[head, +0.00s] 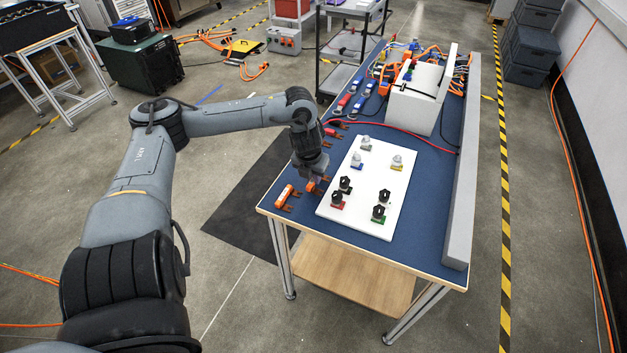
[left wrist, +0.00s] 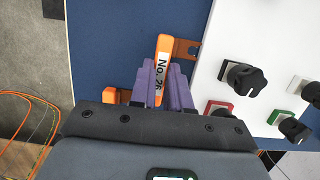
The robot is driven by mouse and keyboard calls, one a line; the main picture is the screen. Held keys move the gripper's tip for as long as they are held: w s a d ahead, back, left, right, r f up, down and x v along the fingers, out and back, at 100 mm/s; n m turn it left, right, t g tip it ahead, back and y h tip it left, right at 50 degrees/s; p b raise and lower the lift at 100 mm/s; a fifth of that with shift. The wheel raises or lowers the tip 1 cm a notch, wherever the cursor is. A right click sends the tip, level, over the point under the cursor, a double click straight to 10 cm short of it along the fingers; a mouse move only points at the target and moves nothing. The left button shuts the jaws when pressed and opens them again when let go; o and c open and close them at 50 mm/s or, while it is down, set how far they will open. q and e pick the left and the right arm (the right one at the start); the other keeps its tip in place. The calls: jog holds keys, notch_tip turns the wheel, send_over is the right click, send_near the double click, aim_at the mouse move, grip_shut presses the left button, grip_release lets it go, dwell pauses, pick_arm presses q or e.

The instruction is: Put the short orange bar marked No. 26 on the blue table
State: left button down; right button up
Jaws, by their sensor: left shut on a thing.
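The short orange bar marked No. 26 (left wrist: 162,50) is between the purple fingers of my left gripper (left wrist: 165,82), its label readable in the left wrist view. A brown tab sticks out from its side toward the white board. In the head view my left gripper (head: 314,180) points down at the near left part of the blue table (head: 268,202), and a little orange of the bar (head: 312,187) shows under it. The bar is at or just above the tabletop; I cannot tell which. The fingers hide its lower end. My right gripper is not in view.
Another orange bar (head: 284,195) with brown tabs lies close by at the table's left edge. A white board (head: 361,213) with several knobs and switches is just right of the gripper. A white box (head: 417,97) and orange cables are farther back. A grey wall (head: 469,150) borders the right side.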

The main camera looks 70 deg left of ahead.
aim_at(309, 186)
pick_arm(q)
jog(key=shift+f, duration=0.65)
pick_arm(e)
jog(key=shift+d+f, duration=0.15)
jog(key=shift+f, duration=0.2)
pick_arm(q)
jog(key=shift+f, duration=0.15)
jog(key=c, duration=1.1)
grip_release()
jog(key=shift+p+v, duration=0.5)
jog(key=shift+v, duration=0.3)
jog(key=p+v, duration=0.8)
jog(key=v, duration=0.2)
jog(key=shift+r, duration=0.4)
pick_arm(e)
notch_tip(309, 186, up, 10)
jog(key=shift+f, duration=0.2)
